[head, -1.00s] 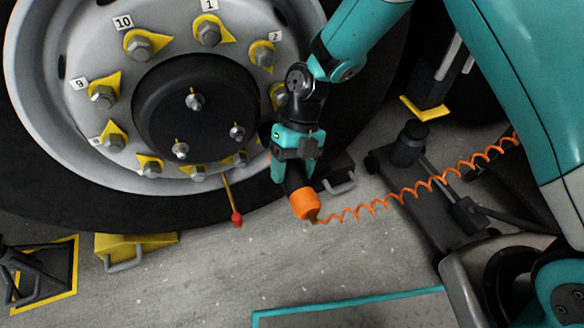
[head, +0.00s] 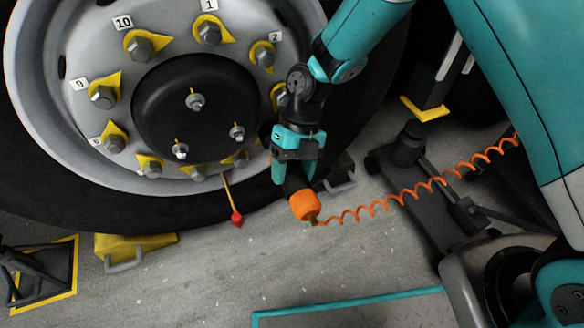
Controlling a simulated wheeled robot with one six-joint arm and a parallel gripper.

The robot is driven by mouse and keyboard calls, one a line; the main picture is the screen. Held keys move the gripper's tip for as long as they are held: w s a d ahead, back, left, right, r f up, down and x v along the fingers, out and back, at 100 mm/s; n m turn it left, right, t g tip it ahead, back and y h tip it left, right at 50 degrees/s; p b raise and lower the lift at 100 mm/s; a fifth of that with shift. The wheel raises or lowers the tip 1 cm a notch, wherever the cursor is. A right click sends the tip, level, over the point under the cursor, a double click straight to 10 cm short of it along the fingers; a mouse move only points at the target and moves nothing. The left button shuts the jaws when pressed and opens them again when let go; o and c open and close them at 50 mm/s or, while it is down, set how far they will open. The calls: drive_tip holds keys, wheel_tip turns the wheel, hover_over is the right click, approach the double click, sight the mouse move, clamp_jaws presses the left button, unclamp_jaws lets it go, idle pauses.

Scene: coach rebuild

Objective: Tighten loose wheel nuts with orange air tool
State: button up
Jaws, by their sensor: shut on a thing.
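My gripper (head: 297,165) is shut on the orange air tool (head: 304,205), in front of the lower right of the wheel. The tool's orange end points down, and a coiled orange hose runs from it to the right. Large grey wheel nuts with yellow pointers ring the black hub (head: 160,105). Nut 10 (head: 140,47), nut 1 (head: 208,32), nut 2 (head: 264,56), nut 9 (head: 103,97) and nut 8 (head: 113,143) show clearly. My arm partly hides the nuts at the right. I cannot tell whether the tool touches a nut.
A red-tipped rod (head: 236,219) hangs below the hub. A yellow chock (head: 135,249) and a dark stand (head: 40,275) are at the lower left. A dark floor jack (head: 425,195) stands right of the tool, under the coiled hose (head: 420,188). The middle floor is clear.

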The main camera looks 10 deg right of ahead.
sight(309, 192)
drive_tip(key=shift+s+d, duration=0.35)
drive_tip(key=shift+s, duration=0.8)
drive_tip(key=shift+s+d, duration=0.3)
drive_tip(key=shift+s, duration=0.85)
drive_tip(key=shift+s+d, duration=0.35)
drive_tip(key=shift+s, duration=0.8)
